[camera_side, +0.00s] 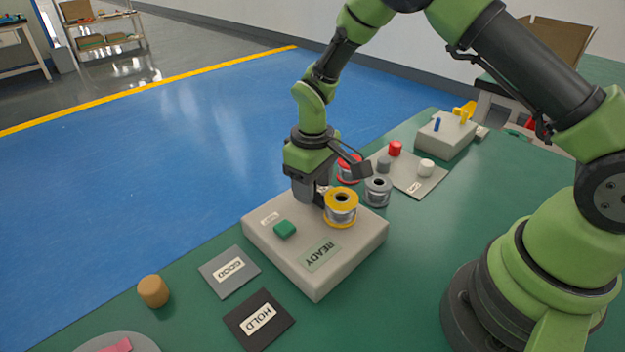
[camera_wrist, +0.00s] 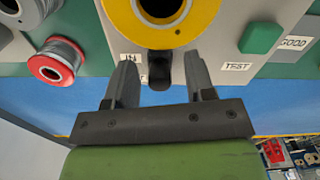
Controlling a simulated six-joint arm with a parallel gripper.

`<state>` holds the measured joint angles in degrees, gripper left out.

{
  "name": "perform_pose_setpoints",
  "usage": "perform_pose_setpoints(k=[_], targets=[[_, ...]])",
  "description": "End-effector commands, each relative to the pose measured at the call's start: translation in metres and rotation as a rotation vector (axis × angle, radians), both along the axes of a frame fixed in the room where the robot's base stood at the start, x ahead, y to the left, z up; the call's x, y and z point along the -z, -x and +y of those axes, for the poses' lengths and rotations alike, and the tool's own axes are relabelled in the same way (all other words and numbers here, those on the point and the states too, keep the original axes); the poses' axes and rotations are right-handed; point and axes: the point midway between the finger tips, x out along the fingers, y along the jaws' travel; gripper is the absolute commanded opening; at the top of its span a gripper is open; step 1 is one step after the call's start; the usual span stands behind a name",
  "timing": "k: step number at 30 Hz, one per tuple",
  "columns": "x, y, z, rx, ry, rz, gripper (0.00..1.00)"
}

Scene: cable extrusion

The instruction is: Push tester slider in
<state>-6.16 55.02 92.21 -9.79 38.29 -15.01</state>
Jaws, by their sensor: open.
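The tester (camera_side: 283,258) is a beige box with a READY panel, a green button (camera_side: 285,229) and a yellow-flanged spool (camera_side: 341,207) on top. In the wrist view a dark slider (camera_wrist: 159,76) sticks out below the yellow spool (camera_wrist: 190,28), beside a small label that seems to read IN. My gripper (camera_wrist: 160,64) is open, with one finger on each side of the slider and a gap visible on both sides. In the side view my gripper (camera_side: 320,194) is low at the tester's back edge, behind the spool, and the slider is mostly hidden there.
A red spool (camera_side: 349,168) and a grey spool (camera_side: 378,190) stand close behind the tester. A pale tray (camera_side: 422,185) with small cylinders lies farther back. GOOD (camera_side: 229,271) and HOLD (camera_side: 259,319) mats and a tan cylinder (camera_side: 153,291) lie in front.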

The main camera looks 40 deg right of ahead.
Motion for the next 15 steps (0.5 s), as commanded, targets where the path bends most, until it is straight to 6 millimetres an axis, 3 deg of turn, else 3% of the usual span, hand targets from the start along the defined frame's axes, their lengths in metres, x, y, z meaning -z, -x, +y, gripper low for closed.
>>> perform_pose_setpoints(k=[5,15], targets=[[-0.014,-0.001,0.0,0.0,0.0,-0.005,0.5],[-0.079,-0.001,0.0,0.001,-0.001,-0.004,0.5]])
